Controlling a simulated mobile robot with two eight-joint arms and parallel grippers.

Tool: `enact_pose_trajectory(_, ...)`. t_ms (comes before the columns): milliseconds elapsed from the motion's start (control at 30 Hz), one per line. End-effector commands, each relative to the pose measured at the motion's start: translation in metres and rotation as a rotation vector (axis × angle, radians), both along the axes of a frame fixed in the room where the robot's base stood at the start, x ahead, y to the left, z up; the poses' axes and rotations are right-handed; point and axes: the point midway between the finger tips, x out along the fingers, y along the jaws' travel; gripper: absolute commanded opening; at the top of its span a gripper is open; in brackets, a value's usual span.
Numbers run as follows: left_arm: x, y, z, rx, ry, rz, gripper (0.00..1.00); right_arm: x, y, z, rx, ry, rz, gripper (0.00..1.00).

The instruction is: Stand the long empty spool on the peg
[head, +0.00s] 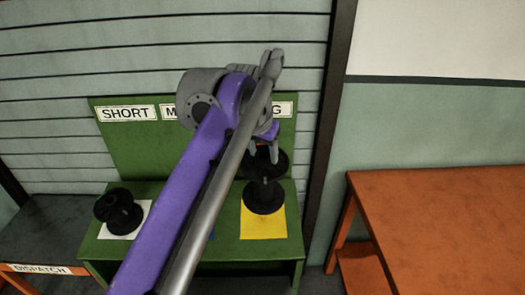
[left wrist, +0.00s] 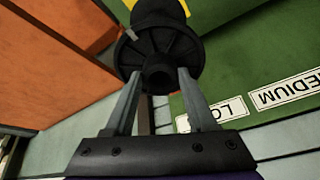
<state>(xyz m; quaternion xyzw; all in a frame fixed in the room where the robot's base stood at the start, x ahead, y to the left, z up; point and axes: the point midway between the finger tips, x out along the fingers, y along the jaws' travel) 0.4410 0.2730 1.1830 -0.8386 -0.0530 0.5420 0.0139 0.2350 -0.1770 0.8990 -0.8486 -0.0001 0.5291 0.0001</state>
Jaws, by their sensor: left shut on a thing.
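A long black spool (head: 264,197) is upright at the yellow square under the sign's right end. My left gripper (head: 263,152) is above it, its fingers pointing down at the spool's upper end. In the left wrist view the gripper (left wrist: 157,78) is shut on the spool's round hub, with the wide flange of the spool (left wrist: 140,50) just beyond the fingertips. I cannot tell whether the spool's lower flange touches the yellow square. No peg can be made out. My right gripper is not in view.
A green bench (head: 95,250) carries the yellow square (head: 262,229), a mostly hidden blue one and a white one (head: 133,228), with another black spool (head: 120,212) there. A dark dispatch table (head: 45,230) is at left. An orange table (head: 440,215) with a bare top stands at right.

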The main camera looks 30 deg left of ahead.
Motion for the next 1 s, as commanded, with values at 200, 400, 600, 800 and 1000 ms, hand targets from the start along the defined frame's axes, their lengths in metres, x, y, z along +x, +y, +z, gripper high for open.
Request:
enact_pose_trajectory(200,-0.001,0.000,0.000,0.001,-0.001,-0.005,0.00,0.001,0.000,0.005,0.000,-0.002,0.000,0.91)
enact_pose_trajectory(400,0.001,0.002,-0.018,0.001,0.000,-0.004,0.00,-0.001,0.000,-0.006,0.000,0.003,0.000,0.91)
enact_pose_trajectory(600,0.004,0.004,-0.038,0.001,0.000,-0.004,0.00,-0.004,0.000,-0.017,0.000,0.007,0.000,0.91)
enact_pose_trajectory(800,0.007,0.005,-0.053,0.001,0.000,-0.004,0.00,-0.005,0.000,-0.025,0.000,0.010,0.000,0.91)
enact_pose_trajectory(1000,0.008,0.006,-0.057,0.001,-0.001,-0.004,0.00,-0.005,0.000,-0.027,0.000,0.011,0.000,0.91)
